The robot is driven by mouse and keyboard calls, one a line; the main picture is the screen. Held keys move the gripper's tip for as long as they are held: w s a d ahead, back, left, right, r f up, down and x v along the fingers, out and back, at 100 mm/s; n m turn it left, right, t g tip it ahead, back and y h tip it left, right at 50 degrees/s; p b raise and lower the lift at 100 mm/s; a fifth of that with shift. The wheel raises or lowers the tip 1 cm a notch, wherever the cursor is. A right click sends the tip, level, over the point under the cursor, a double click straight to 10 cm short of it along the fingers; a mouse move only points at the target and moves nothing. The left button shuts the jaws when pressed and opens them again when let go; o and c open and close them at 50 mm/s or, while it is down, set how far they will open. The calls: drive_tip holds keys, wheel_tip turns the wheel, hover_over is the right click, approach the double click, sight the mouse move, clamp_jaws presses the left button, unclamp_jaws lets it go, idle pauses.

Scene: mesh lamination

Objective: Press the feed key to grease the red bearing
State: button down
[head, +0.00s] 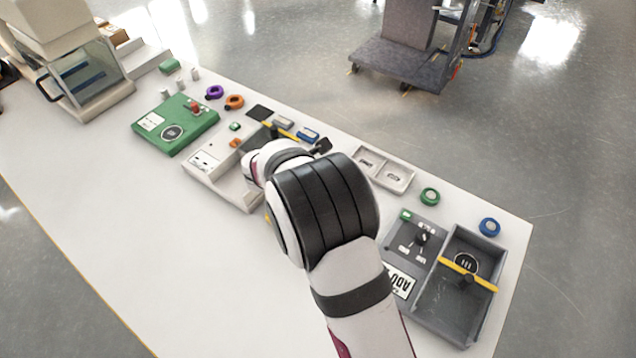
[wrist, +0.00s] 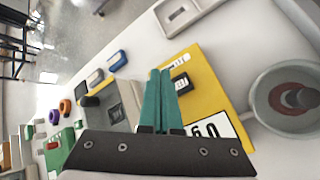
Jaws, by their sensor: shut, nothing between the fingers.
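In the wrist view my gripper (wrist: 160,74) is shut, its two teal fingers together and empty. The fingertips appear over a yellow panel (wrist: 208,82), just left of a black key-like block (wrist: 181,86); I cannot tell whether they touch. A white label with dark characters (wrist: 212,132) is on the panel. To the right, a round grey cup (wrist: 262,100) holds a dark red ring-like part (wrist: 298,96), which looks like the red bearing. No readable marking shows which part is the feed key. In the head view my arm hides the gripper and nearly all of the yellow unit.
A white station (head: 225,185) and a green one (head: 150,142) stand left of my arm. A grey panel (head: 432,243) and a grey tray (head: 440,318) with a yellow bar (head: 484,284) stand right. A pale divided tray (head: 405,180) lies behind. The front-left tabletop is clear.

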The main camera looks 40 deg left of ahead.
drive_tip(key=shift+f, duration=2.1)
idle(0.3)
drive_tip(key=shift+f, duration=0.4)
drive_tip(key=shift+f, duration=0.6)
idle(0.8)
drive_tip(key=shift+r, duration=1)
drive_tip(key=shift+r, duration=2.5)
